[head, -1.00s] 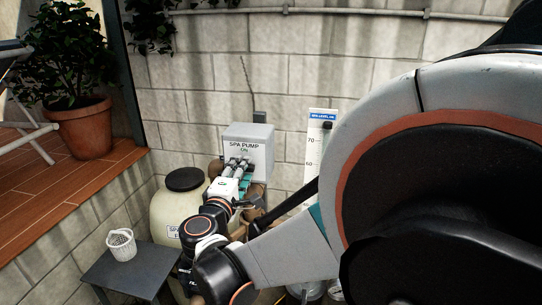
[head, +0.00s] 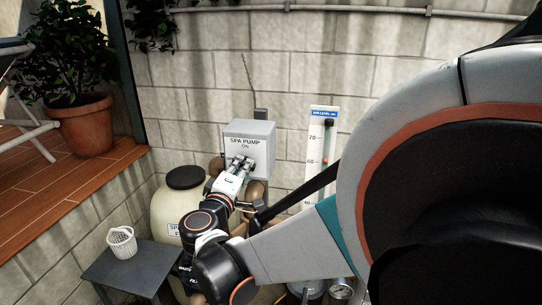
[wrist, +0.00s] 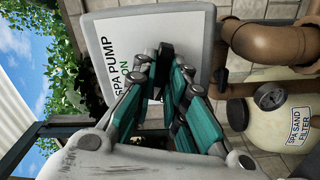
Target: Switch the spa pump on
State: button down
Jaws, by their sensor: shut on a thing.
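The spa pump box (head: 262,130) is a pale grey box on the block wall, lettered "SPA PUMP" with a green "ON" below. Its front fills the upper middle of the wrist view (wrist: 110,40), turned on its side. My gripper (head: 243,161) is at the lower front of the box, below the lettering. In the wrist view its teal-padded fingers (wrist: 164,62) close on a dark switch handle (wrist: 166,52) at the box's face. The fingers hide most of the handle, so I cannot tell its exact position.
A cream spa sand filter (head: 163,212) with a black lid stands left of my arm. Brown pipes (wrist: 262,40) run close to the box. A level gauge (head: 318,180) is on the wall at right. A grey table (head: 128,268) holds a white basket (head: 121,242).

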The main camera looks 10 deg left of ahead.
jog(key=m+b, duration=0.3)
jog(key=m, duration=1.2)
jog(key=shift+f, duration=0.1)
jog(key=c, duration=1.5)
grip_release()
jog(key=shift+s, duration=0.15)
jog(key=shift+s+a+b, duration=0.15)
jog(key=shift+s, duration=1.6)
jog(key=shift+s+a+b, duration=0.15)
jog(key=shift+s, duration=1.55)
